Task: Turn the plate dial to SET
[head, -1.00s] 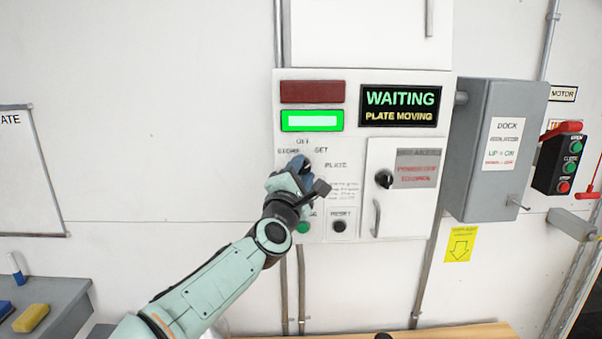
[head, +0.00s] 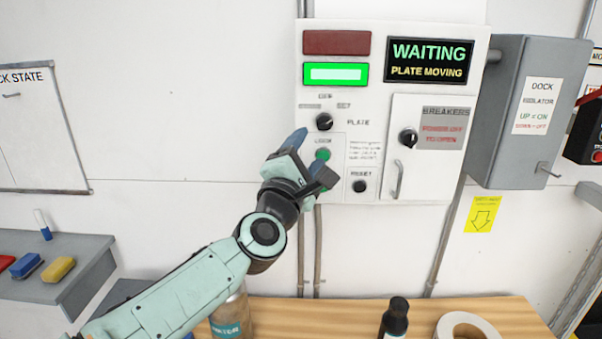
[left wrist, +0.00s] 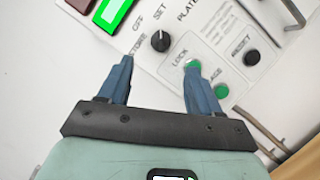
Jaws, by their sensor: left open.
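The plate dial (head: 324,121) is a round black knob on the white wall panel (head: 309,183), under the lit green indicator. It also shows in the left wrist view (left wrist: 160,41), with labels OFF, SET and STORE around it. Its white mark seems to point toward SET in the wrist view, though it is small. My left gripper (head: 314,157) is open and empty, below the dial and in front of the green buttons. In the wrist view, its blue fingers (left wrist: 158,64) stand apart, with the dial beyond them, untouched. My right gripper is not in view.
A display (head: 429,61) reads WAITING, PLATE MOVING. The LOCK button (head: 323,155), RESET button (head: 360,186) and breaker door (head: 398,178) are close by. A grey isolator box (head: 506,120) juts out at right. A wooden bench (head: 290,312) with a bottle (head: 395,318) lies below.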

